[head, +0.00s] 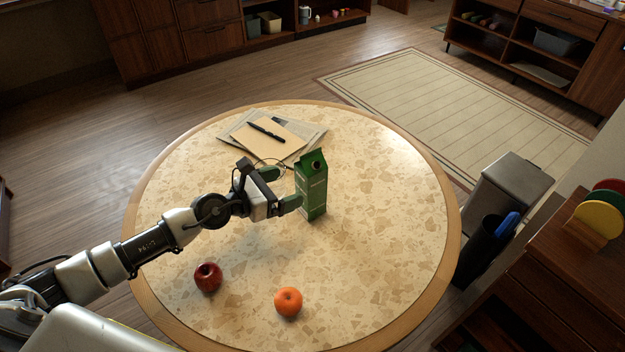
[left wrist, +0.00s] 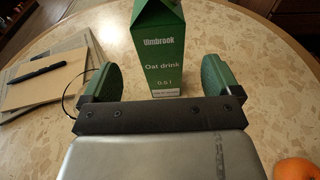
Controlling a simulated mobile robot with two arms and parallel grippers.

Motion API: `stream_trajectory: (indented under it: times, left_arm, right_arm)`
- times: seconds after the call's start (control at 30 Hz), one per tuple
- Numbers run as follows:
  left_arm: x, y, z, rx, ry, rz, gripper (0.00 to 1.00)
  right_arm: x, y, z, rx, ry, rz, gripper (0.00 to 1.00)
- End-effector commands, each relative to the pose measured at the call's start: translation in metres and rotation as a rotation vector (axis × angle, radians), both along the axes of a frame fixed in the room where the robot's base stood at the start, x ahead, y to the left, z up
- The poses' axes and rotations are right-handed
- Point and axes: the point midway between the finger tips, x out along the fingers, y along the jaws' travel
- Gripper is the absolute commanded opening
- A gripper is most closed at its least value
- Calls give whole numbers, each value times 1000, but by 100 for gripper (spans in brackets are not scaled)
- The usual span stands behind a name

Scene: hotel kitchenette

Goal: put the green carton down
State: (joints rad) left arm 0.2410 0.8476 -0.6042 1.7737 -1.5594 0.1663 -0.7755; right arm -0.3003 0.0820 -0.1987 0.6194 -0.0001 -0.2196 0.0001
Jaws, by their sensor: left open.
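The green carton (head: 312,186), with a gabled top and a dark cap, stands upright on the round table (head: 390,240), right of its middle. In the left wrist view the carton (left wrist: 165,55) shows the words "Oat drink" and stands just beyond the fingertips. My left gripper (head: 283,188) is open beside the carton. Its two green-padded fingers (left wrist: 158,80) are spread apart, with nothing held between them. The carton's base is partly hidden by my gripper in the wrist view. My right gripper is not in view.
A red apple (head: 208,277) and an orange (head: 288,301) sit at the table's front. Papers with a notepad (head: 270,138) and a black pen (head: 266,132) lie at the back. The table's right side is clear. A bin (head: 510,185) stands on the floor at right.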

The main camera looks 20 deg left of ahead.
Motion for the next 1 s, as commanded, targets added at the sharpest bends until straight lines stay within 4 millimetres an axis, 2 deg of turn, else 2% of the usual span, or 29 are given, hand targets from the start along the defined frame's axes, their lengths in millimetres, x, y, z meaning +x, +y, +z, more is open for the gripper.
stream_trajectory:
  times: [0.07,0.17,0.27,0.43,0.6,0.87,0.9,1.0]
  left_arm:
    - [11,-8,-1,-5,-1,2,92]
    - [18,-14,-3,-5,-1,3,92]
    - [23,-18,-5,-5,-1,2,92]
    - [41,-33,-8,-10,-1,2,92]
    - [57,-46,-13,-7,-1,2,92]
    - [60,-48,-14,-6,1,2,92]
    - [60,-48,-14,-6,1,2,90]
    - [60,-48,-14,-5,0,3,75]
  right_arm:
    - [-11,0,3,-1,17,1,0]
    - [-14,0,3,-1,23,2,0]
    - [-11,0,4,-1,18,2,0]
    - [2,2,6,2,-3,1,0]
    - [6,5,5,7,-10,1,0]
    - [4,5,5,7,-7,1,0]
    - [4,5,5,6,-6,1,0]
    - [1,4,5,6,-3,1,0]
